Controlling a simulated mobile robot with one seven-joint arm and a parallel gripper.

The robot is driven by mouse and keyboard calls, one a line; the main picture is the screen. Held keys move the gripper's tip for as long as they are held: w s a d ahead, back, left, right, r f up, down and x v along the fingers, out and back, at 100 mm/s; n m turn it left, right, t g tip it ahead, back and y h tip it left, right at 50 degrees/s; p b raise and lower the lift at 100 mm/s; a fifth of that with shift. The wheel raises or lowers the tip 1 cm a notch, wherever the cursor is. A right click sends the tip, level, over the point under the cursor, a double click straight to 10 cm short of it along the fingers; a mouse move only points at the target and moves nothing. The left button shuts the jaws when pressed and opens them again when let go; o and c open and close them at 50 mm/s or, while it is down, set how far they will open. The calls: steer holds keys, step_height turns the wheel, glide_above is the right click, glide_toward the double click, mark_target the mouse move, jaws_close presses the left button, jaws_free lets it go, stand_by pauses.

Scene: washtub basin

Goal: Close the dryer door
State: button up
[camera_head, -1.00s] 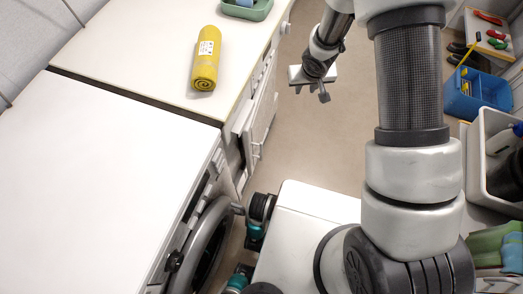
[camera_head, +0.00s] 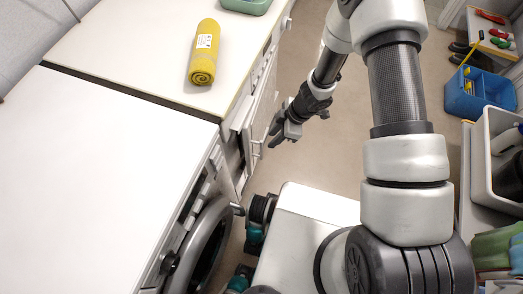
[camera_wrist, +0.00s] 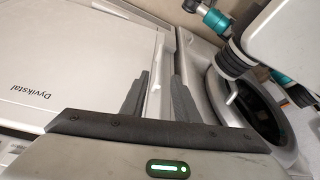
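The machine with the round door, which I take as the dryer, has its white top (camera_head: 90,180) at the lower left of the head view. Its grey-rimmed door (camera_head: 208,245) stands out from the front, close to my base; how far it is open is hard to tell. In the wrist view the round door (camera_wrist: 283,140) is at the right, with a dark middle and a small light handle. My gripper (camera_head: 282,138) is beside the neighbouring cabinet front, beyond the door and apart from it. In the wrist view its two dark fingers (camera_wrist: 158,98) are spread with nothing between them.
A yellow roll (camera_head: 204,52) and a green tray (camera_head: 246,5) are on the white counter. A cabinet front with handles (camera_head: 260,110) is close to my gripper. A blue crate (camera_head: 478,95) and a grey bin (camera_head: 495,150) stand at the right.

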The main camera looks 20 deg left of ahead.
mark_target(261, 150)
steer(key=b+x, duration=0.2)
steer(key=x, duration=0.9)
steer(key=shift+f+b, duration=0.25)
steer(key=shift+b, duration=0.15)
jaws_close()
steer(key=shift+a, duration=0.15)
